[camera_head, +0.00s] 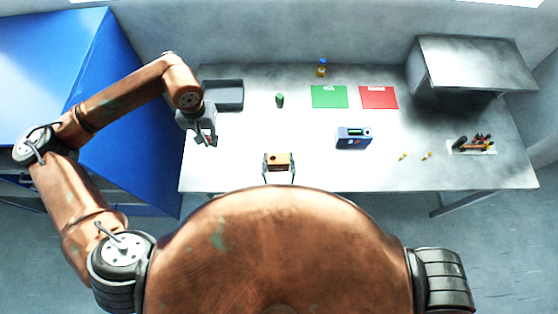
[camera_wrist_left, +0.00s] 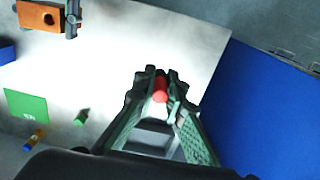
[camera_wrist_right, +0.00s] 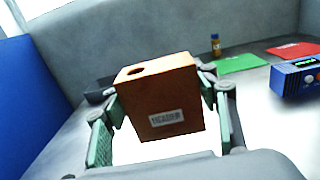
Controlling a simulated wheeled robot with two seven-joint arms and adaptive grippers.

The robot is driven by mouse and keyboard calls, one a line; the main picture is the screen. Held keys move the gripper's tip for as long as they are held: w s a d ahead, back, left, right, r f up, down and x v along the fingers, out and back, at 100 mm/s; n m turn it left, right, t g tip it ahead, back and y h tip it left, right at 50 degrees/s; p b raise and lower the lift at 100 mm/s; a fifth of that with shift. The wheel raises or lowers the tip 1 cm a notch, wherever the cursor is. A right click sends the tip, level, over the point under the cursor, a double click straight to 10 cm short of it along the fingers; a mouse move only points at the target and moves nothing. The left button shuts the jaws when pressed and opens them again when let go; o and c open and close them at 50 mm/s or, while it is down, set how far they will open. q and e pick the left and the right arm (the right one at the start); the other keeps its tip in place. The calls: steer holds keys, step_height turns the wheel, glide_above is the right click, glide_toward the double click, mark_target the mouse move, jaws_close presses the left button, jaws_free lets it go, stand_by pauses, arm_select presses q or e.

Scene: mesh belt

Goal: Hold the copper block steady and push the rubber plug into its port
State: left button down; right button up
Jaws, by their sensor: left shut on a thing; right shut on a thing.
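The copper block (camera_head: 281,158) is an orange-brown box with a dark round port in its top face, near the table's front edge. In the right wrist view the block (camera_wrist_right: 160,100) shows a white label on its side. My right gripper (camera_head: 279,168) is shut on it, one finger on each side. The rubber plug (camera_wrist_left: 160,88) is small and red. My left gripper (camera_wrist_left: 160,95) is shut on it at the fingertips. In the head view my left gripper (camera_head: 207,139) is left of the block and apart from it.
A grey tray (camera_head: 241,97), a green cylinder (camera_head: 280,100), an amber bottle (camera_head: 321,68), a green mat (camera_head: 329,97) and a red mat (camera_head: 379,98) lie farther back. A blue device (camera_head: 353,138) stands right of the block. Table between left gripper and block is clear.

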steer(key=shift+w+f+b, duration=1.7)
steer(key=shift+w+f, duration=0.1)
steer(key=shift+w, duration=0.35)
steer(key=shift+w+f+b, duration=1.65)
steer(key=shift+w+f, duration=0.15)
steer(key=shift+w, duration=0.4)
steer(key=shift+w+f+b, duration=1.7)
steer(key=shift+w+f, duration=0.1)
steer(key=shift+w, duration=0.35)
steer(key=shift+f+b, duration=0.5)
steer(key=shift+f, duration=0.1)
steer(key=o, duration=1.4)
steer(key=c, duration=1.3)
